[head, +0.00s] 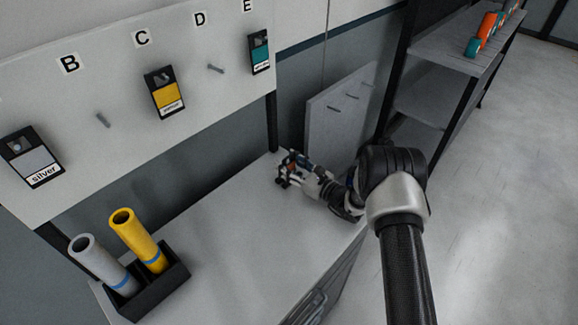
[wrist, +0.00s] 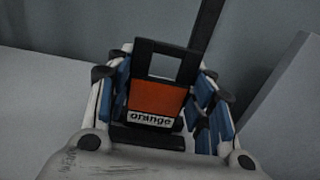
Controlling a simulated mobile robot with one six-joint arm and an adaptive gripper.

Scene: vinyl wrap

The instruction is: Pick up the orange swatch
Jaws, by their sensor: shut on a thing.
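The orange swatch (wrist: 158,98) fills the middle of the wrist view. It has a black frame with a square opening at its top, an orange panel and a white label reading "orange". My gripper (wrist: 162,100) has its blue-padded fingers on both sides of the swatch and is shut on it. In the head view my gripper (head: 289,168) is low over the back right end of the white table (head: 235,215). The swatch is too small there to make out clearly. I cannot tell whether it touches the table.
A pegboard (head: 120,105) bears a silver swatch (head: 33,157), a yellow swatch (head: 164,92) and a teal swatch (head: 260,53); the pegs under B and D are bare. A black holder (head: 172,284) with grey and yellow rolls stands front left. A shelf (head: 455,52) is at right.

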